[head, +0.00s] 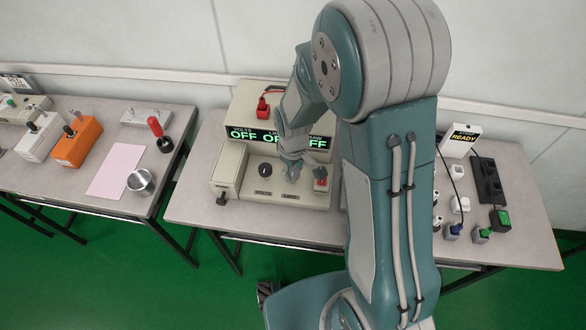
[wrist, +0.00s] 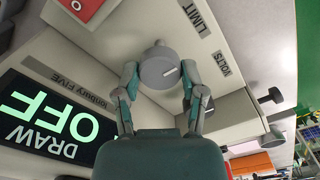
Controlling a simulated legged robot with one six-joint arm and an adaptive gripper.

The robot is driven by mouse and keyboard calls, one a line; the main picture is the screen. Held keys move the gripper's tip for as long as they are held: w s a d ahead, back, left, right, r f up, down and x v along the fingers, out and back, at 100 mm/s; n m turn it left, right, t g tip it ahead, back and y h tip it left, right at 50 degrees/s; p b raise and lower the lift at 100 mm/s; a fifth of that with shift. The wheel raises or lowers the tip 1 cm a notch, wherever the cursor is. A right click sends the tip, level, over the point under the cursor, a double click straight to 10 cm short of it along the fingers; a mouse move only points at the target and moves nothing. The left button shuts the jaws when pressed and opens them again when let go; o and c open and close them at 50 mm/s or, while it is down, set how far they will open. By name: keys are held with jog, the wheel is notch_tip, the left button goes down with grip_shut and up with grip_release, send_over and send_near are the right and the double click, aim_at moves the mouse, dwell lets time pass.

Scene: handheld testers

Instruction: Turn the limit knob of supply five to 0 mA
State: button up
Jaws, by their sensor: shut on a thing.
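Supply five (head: 228,176) stands on the middle table, labelled FIVE beside its screen (wrist: 50,115) in the wrist view. Its screens read OFF. My gripper (wrist: 160,76) is shut on this knob, one finger at each side. In the head view my gripper (head: 290,168) is over the panel and hides the knob. The dark volts knob (head: 265,170) stands to its left.
A red switch (head: 321,184) is right of my gripper on the same panel. The left table holds an orange box (head: 77,142) and a metal cup (head: 141,182).

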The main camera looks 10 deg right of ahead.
aim_at(292, 170)
jog(key=shift+w+n, duration=0.15)
jog(key=shift+n, duration=0.15)
dwell(0.4)
jog(key=o, duration=1.1)
jog(key=shift+o, duration=0.2)
notch_tip(292, 170, up, 12)
jog(key=shift+a, duration=0.1)
jog(key=s+d+r+m+t, duration=0.2)
jog(key=s+d+r+m, duration=0.1)
jog(key=s+r, duration=0.4)
jog(key=s+d+r+m+t, duration=0.2)
jog(key=s+r+m+t, duration=0.1)
jog(key=s+r, duration=0.4)
jog(key=s+m, duration=0.1)
jog(key=s, duration=0.1)
jog(key=shift+s+d+r+t, duration=0.3)
jog(key=shift+s+d, duration=0.1)
